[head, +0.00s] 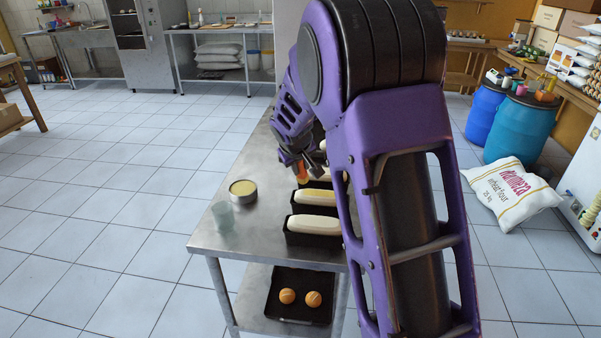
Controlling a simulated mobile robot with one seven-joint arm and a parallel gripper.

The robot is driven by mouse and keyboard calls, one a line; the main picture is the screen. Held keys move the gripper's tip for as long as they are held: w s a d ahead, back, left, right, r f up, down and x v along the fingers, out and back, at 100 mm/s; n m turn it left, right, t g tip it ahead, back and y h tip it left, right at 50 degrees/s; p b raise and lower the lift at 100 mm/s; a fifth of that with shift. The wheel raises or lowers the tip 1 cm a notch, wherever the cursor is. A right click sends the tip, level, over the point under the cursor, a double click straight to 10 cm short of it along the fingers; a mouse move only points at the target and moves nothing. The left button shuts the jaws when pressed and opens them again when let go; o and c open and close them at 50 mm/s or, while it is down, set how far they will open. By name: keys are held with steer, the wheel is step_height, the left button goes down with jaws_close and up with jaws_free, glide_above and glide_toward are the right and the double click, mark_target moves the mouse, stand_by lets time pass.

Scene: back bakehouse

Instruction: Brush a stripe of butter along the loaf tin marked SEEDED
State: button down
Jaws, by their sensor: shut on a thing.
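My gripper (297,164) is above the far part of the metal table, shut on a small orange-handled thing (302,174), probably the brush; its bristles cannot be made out. Dark loaf tins with pale dough stand in a row along the table. The nearest tin (312,239) has plain whitish dough. The tin behind it (298,207) has dough with a yellowish top. Farther tins are partly hidden by my arm and gripper. No SEEDED mark can be read. A round tub of yellow butter (243,188) stands left of the tins, apart from the gripper.
A translucent cup (223,216) stands near the left edge of the metal table (262,241). A dark tray (298,314) with two round buns is on the lower shelf. The tiled floor at left is clear.

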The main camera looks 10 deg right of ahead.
step_height(320, 180, up, 3)
steer(key=shift+r+p, duration=0.15)
steer(key=shift+p, duration=0.8)
steer(key=shift+r, duration=1.05)
steer(key=shift+s, duration=0.1)
